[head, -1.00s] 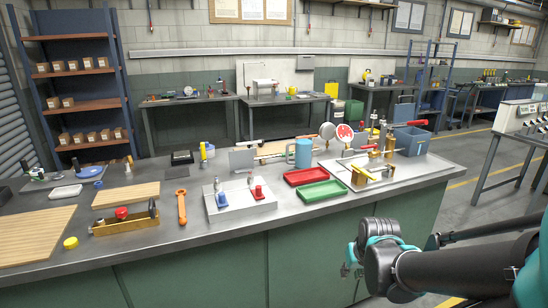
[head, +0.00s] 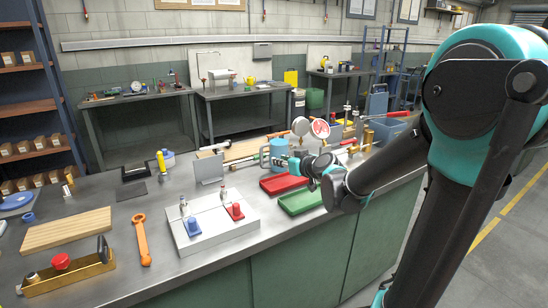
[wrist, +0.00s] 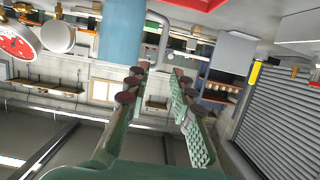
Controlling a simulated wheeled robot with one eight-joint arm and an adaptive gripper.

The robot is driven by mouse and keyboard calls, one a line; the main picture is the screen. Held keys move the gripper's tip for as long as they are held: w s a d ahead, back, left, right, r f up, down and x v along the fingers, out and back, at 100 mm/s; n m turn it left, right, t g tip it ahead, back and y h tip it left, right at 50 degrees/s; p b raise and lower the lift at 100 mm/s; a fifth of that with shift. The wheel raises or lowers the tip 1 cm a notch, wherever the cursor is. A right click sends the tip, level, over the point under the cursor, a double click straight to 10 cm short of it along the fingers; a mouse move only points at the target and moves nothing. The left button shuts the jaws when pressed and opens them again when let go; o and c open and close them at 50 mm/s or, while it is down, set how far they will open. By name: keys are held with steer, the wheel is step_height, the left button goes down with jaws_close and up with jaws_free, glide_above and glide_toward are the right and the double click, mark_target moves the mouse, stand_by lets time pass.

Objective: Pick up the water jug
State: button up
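The water jug (head: 277,148) is a blue cylinder with a handle, standing on the workbench in the head view. In the wrist view the picture is upside down, and the jug's blue body (wrist: 120,35) and grey handle (wrist: 163,42) hang at the top. My gripper (head: 300,164) is at the jug's right side in the head view, partly covering it. In the wrist view my gripper (wrist: 157,84) has its two green fingers apart, with the handle near the gap between the tips. No firm contact shows.
Red tray (head: 283,183) and green tray (head: 303,198) lie just in front of the jug. Round gauges (head: 319,128) stand close behind, to the right. A grey upright plate (head: 208,168) stands to the left. A white box with valves (head: 212,224) sits nearer.

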mark_target(262, 156)
steer(key=x, duration=0.9)
steer(key=shift+w+a+f, duration=0.15)
steer(key=shift+w+a, duration=0.05)
steer(key=shift+a, duration=0.05)
steer(key=shift+x, duration=2.65)
steer(key=shift+s+a, duration=0.1)
steer(key=shift+a, duration=0.05)
steer(key=shift+c, duration=0.6)
jaws_close()
